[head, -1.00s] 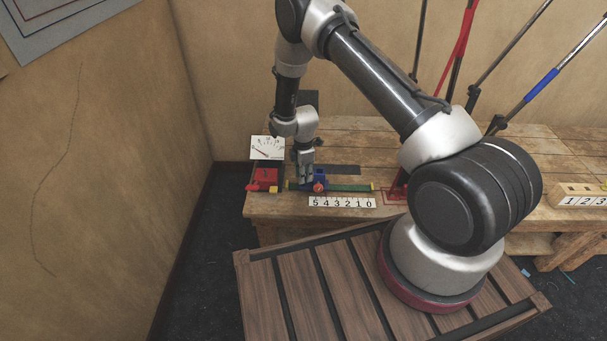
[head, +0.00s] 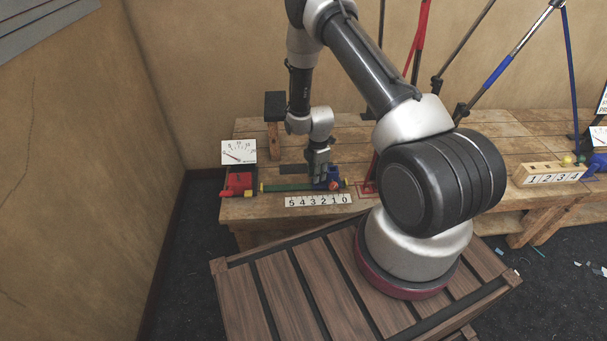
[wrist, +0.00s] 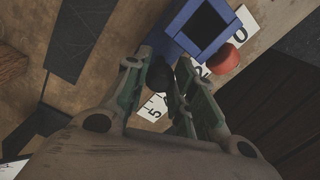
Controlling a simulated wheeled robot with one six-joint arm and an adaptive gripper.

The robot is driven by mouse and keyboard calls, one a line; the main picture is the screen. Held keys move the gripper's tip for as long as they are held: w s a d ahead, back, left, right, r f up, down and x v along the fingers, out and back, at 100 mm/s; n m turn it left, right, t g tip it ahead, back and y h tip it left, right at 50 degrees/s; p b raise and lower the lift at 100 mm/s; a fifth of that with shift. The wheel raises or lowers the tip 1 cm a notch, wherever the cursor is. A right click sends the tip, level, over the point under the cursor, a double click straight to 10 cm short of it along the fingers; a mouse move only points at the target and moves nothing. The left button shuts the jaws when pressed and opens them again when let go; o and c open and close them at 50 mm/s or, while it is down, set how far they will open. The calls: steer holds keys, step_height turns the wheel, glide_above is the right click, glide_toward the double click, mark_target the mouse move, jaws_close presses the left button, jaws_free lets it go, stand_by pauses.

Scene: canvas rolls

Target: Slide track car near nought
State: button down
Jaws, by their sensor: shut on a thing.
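A blue track car (head: 331,175) with a red round part (head: 333,186) sits on the green track (head: 288,187), close to its right end. A white number strip (head: 297,202) below the track reads 5 to 0 from left to right. The red part is above the low end, around 1. My gripper (head: 318,172) is at the left side of the car. In the wrist view my gripper (wrist: 166,75) is shut on a dark knob (wrist: 186,74) beside the blue car (wrist: 200,28). The fingers hide part of the strip (wrist: 152,108).
A red block (head: 237,184) and a dial card (head: 239,152) stand at the track's left end. A red-based lever (head: 369,187) stands just right of the track. A numbered wooden block (head: 548,174) is farther right on the workbench.

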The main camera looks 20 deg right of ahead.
steer(key=shift+s+d, duration=0.15)
steer(key=shift+d, duration=0.35)
steer(key=c, duration=1.1)
jaws_free()
steer(key=shift+c, duration=0.2)
step_height(320, 180, up, 12)
